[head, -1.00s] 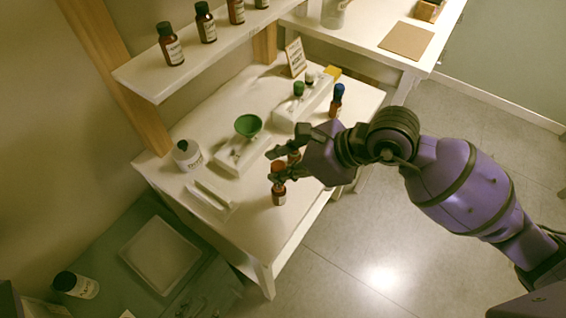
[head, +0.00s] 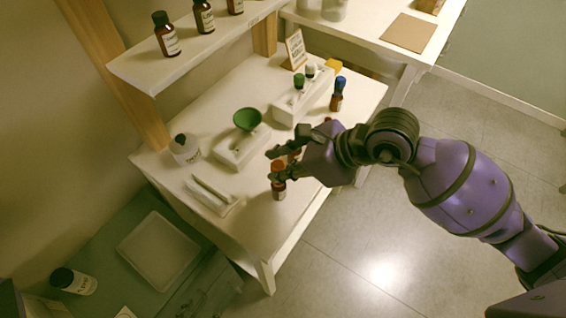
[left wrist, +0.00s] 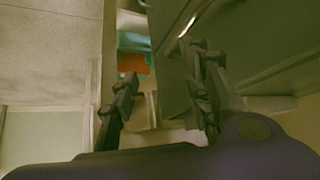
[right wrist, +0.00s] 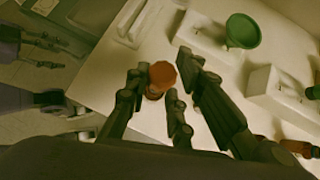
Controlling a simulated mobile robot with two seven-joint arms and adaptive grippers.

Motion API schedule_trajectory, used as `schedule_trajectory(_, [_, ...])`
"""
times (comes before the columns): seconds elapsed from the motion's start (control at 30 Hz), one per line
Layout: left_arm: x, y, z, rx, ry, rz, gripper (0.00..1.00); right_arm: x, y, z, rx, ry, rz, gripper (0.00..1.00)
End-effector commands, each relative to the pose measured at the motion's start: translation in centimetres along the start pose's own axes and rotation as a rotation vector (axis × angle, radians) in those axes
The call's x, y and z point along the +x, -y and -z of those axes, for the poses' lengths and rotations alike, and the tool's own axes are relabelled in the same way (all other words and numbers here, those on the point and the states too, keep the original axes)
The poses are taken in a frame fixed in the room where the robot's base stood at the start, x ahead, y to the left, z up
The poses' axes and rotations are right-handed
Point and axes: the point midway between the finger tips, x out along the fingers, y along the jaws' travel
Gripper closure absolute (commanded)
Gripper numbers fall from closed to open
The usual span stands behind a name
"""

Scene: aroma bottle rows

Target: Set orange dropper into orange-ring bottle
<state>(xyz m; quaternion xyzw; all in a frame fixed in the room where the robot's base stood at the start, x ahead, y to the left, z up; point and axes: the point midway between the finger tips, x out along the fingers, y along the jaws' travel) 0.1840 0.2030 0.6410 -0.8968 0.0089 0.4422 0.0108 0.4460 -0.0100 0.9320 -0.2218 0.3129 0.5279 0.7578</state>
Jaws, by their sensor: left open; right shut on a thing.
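The orange dropper (head: 278,166) is at the fingertips of my right gripper (head: 278,163), near the table's front edge. In the right wrist view the dropper's orange top (right wrist: 162,74) shows by the fingers, which are shut on it. A brown bottle with a pale label (head: 279,190) stands upright directly under the dropper. I cannot see whether the dropper's stem is inside its neck, and the bottle's ring is hidden.
A green funnel (head: 248,119) sits on a white block behind. A blue-topped bottle (head: 338,94) stands at the table's right. A white rack (head: 302,102) holds green and white droppers. A white labelled jar (head: 184,148) and a small tray (head: 212,194) are left.

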Motion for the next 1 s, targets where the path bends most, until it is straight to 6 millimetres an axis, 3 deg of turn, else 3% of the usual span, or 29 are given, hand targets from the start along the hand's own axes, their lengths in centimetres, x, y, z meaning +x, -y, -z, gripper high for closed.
schedule_trajectory(0.73, [0.5,0.0,-1.5,0.000,0.021,0.000,0.56,1.2,0.0,1.2,-0.001,0.000,0.001,0.85])
schedule_trajectory(0.77, [0.5,0.0,-1.5,0.000,0.021,0.000,0.56,1.2,0.0,1.2,-0.001,0.000,0.001,0.76])
schedule_trajectory(0.9, [0.5,0.0,-1.5,0.000,0.021,0.000,0.56,1.2,0.0,1.2,-0.001,0.000,0.001,0.57])
schedule_trajectory(1.0, [0.5,0.0,-1.5,0.000,0.021,0.000,0.56,1.2,0.0,1.2,0.000,0.000,0.001,0.56])
